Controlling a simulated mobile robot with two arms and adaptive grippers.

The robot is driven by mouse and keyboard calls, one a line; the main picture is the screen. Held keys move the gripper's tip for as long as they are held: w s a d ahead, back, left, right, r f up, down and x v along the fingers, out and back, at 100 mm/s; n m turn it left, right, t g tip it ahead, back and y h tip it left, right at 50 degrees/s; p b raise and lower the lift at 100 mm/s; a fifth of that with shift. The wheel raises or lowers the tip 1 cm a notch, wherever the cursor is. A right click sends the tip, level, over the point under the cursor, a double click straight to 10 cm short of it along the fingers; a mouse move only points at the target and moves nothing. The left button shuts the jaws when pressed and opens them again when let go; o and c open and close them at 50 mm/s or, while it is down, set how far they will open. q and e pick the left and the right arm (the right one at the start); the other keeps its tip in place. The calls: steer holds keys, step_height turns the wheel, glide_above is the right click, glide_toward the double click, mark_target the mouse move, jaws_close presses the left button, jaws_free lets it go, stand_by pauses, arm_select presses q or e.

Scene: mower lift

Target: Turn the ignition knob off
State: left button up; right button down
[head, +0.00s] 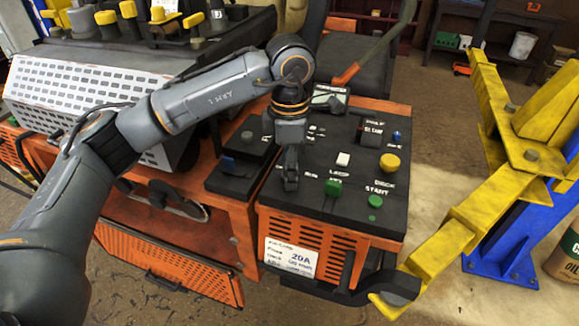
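The black control panel (310,195) tops an orange mower body in the middle of the head view. My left gripper (290,183) points down at the left part of this panel, with its fingertips close to the surface. The fingers look close together, but I cannot tell whether they are shut or hold anything. I cannot make out the ignition knob for certain; it may be hidden behind or under the gripper. My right gripper is not in view.
A yellow lift arm (455,230) stands close on the right. Open floor lies in front.

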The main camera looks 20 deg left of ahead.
arm_select(q)
steer(key=shift+o, duration=0.3)
step_height(320, 180, up, 12)
stand_by(0.5)
stand_by(0.3)
